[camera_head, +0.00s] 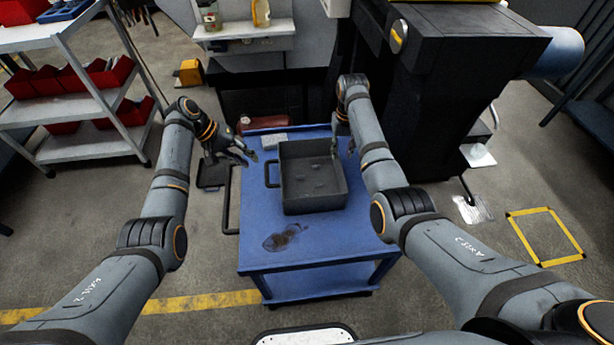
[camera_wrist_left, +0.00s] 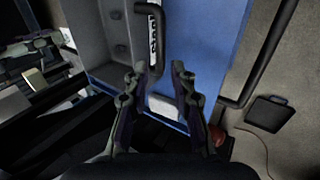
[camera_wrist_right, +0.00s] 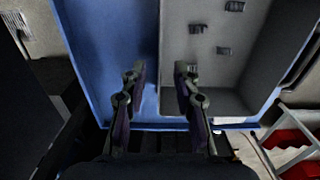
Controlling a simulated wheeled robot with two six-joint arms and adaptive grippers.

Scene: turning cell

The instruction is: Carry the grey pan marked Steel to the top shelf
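The grey pan (camera_head: 300,204) sits on a blue cart (camera_head: 256,224) with several small grey pieces in it. Its left handle (camera_head: 267,174) shows the label Steel in the left wrist view (camera_wrist_left: 153,34). My left gripper (camera_head: 246,152) is open and empty, just left of and behind that handle; in its wrist view the fingertips (camera_wrist_left: 158,68) lie either side of the handle's near end. My right gripper (camera_head: 343,150) is open at the pan's right side. In its wrist view the fingertips (camera_wrist_right: 160,68) lie either side of the pan's wall; I cannot tell whether they touch.
A grey shelf rack (camera_head: 95,145) with red bins (camera_head: 45,82) stands at the left. A dark machine (camera_head: 440,90) stands close behind my right arm. A white wall shelf (camera_head: 245,30) holds bottles. Dark goggles (camera_head: 284,238) lie on the cart's front, and a light block (camera_head: 275,142) at its back.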

